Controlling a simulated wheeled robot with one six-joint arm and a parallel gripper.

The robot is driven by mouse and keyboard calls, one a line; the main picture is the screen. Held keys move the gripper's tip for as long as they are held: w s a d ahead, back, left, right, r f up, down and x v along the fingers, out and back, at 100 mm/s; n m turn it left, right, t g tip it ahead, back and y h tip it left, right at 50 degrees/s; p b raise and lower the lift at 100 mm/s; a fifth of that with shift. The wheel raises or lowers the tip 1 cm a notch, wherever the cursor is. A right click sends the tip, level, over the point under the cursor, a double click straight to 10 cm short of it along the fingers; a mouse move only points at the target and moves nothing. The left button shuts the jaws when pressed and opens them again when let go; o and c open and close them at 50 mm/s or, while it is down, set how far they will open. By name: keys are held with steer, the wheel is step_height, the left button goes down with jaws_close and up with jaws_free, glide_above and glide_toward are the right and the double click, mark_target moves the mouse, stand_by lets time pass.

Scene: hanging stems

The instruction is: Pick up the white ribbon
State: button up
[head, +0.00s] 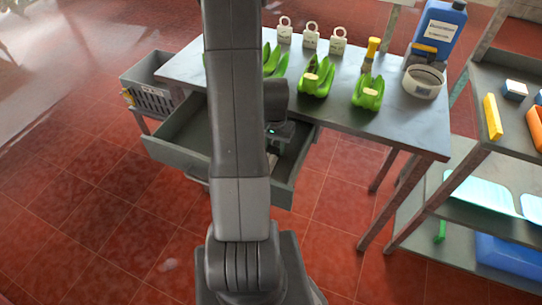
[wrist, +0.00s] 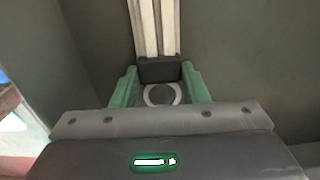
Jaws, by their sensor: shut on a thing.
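My gripper (wrist: 159,72) shows its two green fingers in the wrist view, shut on the dark end of a long white strip, which I take to be the white ribbon (wrist: 153,25). The strip runs away from the fingers to the top of the picture, with lengthwise ridges. A pale round disc lies between the fingers, nearer to me. In the head view my gripper (head: 281,133) is low inside the open grey drawer (head: 176,156); my arm hides much of it, and the ribbon cannot be made out clearly there.
The table (head: 415,128) above the drawer holds several green pouches (head: 317,80), white padlocks (head: 311,37), a white ring-shaped roll (head: 423,82) and a blue jug (head: 441,28). A shelf unit (head: 453,185) stands at right. Drawer walls surround my gripper closely. Red floor in front is clear.

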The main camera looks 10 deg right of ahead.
mark_target(274, 148)
step_height(274, 148, up, 10)
stand_by(0.7)
stand_by(0.7)
